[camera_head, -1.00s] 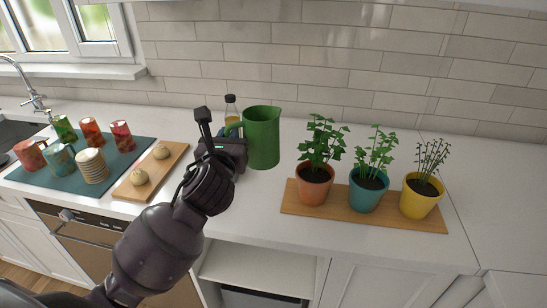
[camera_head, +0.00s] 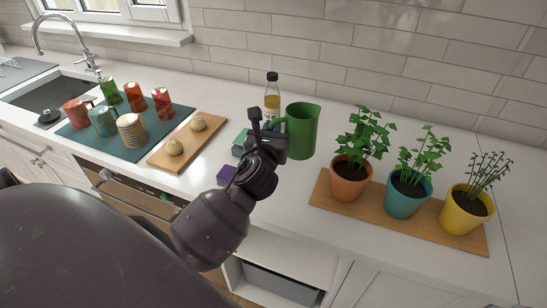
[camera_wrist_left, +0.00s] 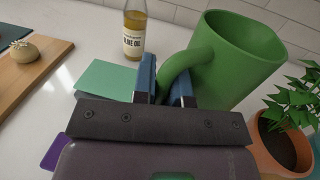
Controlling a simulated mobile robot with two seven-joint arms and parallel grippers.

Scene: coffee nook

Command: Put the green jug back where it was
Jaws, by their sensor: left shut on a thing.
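The green jug (camera_head: 304,128) is upright over the white counter, between the oil bottle and the potted herbs. In the left wrist view the jug (camera_wrist_left: 238,58) is large, with its handle toward me. My left gripper (camera_head: 268,130) is at the handle's side of the jug. In the left wrist view the blue fingers of this gripper (camera_wrist_left: 164,82) are shut on the handle. The lower jug is partly hidden by the gripper there, and I cannot tell whether its base touches the counter. My right gripper is not in view.
An oil bottle (camera_head: 272,93) stands close behind the jug. A board (camera_head: 328,203) with three potted herbs is to the right. Left are a board with buns (camera_head: 190,144) and a teal mat (camera_head: 148,152) with cups. Teal (camera_wrist_left: 104,78) and purple (camera_wrist_left: 53,152) items lie near the gripper.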

